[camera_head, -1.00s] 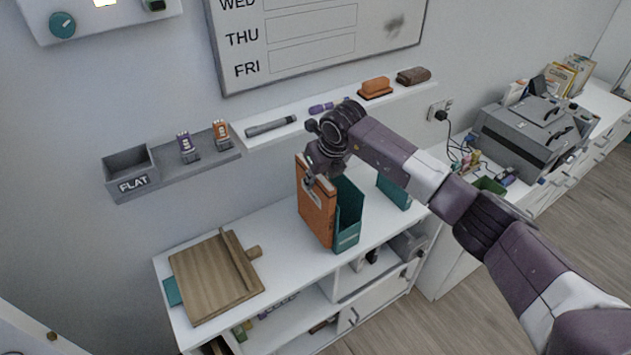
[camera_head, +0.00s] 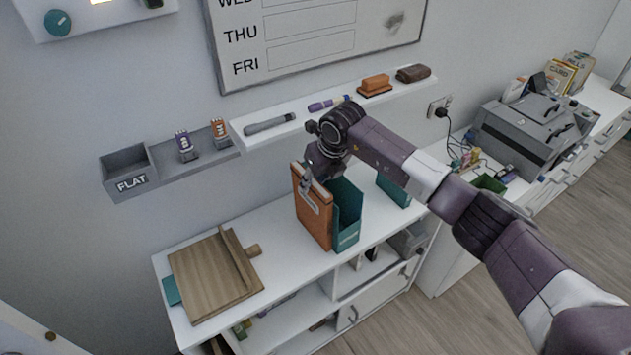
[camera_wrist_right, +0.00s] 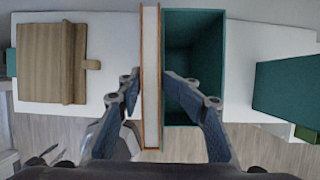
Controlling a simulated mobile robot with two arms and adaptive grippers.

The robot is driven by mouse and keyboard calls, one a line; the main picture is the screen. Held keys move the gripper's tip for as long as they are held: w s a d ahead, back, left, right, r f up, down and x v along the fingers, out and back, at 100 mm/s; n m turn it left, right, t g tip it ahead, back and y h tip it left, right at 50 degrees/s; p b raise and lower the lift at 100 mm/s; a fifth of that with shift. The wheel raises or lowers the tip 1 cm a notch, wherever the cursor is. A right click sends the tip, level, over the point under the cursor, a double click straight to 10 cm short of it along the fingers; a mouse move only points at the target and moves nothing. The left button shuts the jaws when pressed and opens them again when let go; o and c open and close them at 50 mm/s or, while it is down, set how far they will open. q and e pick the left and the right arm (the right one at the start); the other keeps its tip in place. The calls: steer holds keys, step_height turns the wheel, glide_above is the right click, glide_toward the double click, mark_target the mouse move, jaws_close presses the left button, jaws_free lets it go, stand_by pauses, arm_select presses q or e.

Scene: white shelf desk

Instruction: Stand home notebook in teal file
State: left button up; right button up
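The orange home notebook (camera_head: 313,215) stands upright along the left side of the teal file (camera_head: 347,233) on the white desk top. I cannot tell whether its lower edge touches the desk. In the right wrist view the notebook (camera_wrist_right: 151,75) shows edge-on, with pale pages between orange covers. The teal file (camera_wrist_right: 193,45) is open and looks empty, just right of the notebook. My right gripper (camera_head: 313,183) is at the notebook's top. Its fingers (camera_wrist_right: 151,78) are on both covers and appear closed against them; the right finger overlaps the file's opening. My left gripper is not in view.
A wooden board (camera_head: 215,275) lies on the desk's left part. Another teal object (camera_head: 393,189) stands right of the file. A wall ledge (camera_head: 275,127) with markers and an eraser runs behind. Bare desk top lies between board and notebook.

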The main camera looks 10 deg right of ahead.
steer(key=shift+r+p, duration=0.3)
steer(key=shift+r, duration=0.05)
steer(key=shift+w+r+p, duration=0.1)
steer(key=shift+r+p, duration=0.3)
steer(key=b+v, duration=0.5)
steer(key=v, duration=0.5)
steer(key=shift+r+b, duration=0.2)
steer(key=shift+b, duration=0.15)
steer(key=shift+s+r, duration=0.35)
steer(key=shift+r, duration=0.25)
